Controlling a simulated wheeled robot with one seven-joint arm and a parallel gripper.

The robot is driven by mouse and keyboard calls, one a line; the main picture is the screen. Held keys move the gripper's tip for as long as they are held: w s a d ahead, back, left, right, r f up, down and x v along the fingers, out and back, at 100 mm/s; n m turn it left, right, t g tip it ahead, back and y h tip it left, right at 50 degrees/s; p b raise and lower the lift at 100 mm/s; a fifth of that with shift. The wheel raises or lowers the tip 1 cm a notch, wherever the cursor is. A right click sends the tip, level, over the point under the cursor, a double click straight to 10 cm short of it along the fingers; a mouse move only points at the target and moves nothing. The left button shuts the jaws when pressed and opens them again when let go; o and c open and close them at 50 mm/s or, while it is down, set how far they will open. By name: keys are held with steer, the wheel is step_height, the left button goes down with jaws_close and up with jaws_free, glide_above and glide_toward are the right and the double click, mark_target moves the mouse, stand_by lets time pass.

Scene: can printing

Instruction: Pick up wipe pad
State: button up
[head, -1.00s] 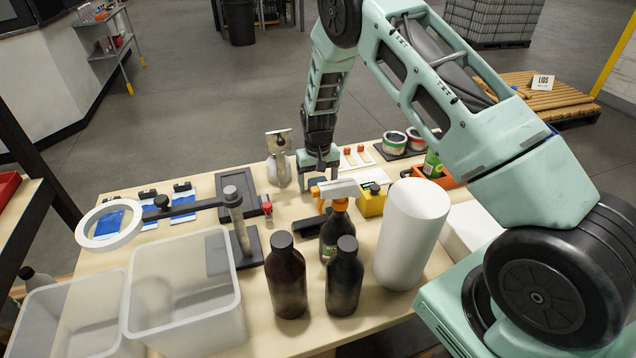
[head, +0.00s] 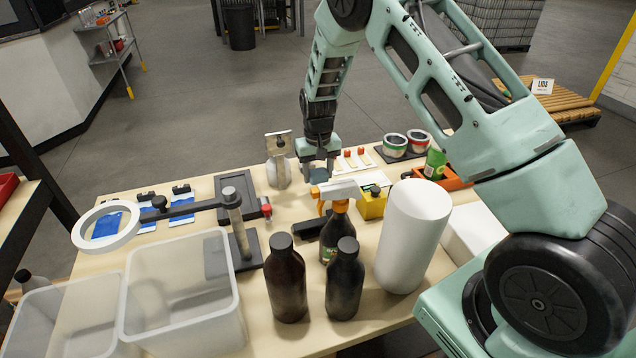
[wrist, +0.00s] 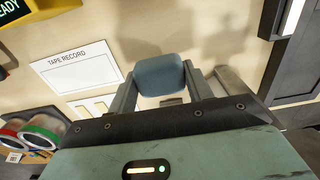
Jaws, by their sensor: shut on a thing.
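The wipe pad is a small blue-grey block with rounded corners (wrist: 160,75) between my gripper's two fingers in the wrist view. My gripper (head: 319,174) is shut on it, with a finger on each side. In the head view my gripper points down over the middle of the table, behind the orange-and-white spray bottle (head: 336,225). I cannot make out the pad clearly there. In the wrist view the light table top shows beyond the pad, with a shadow on it.
A yellow device (head: 372,203) and a white roll (head: 412,235) stand to the right. Two dark bottles (head: 286,280) are in front. Clear bins (head: 185,300) and a magnifier ring (head: 78,235) are at left. A TAPE RECORD card (wrist: 75,70) lies near my gripper.

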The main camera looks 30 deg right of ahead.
mark_target(318, 171)
step_height(318, 171, up, 14)
steer(key=b, duration=0.2)
steer(key=shift+b, duration=0.4)
steer(key=shift+o, duration=0.8)
steer(key=shift+r, duration=0.1)
steer(key=shift+c, duration=0.5)
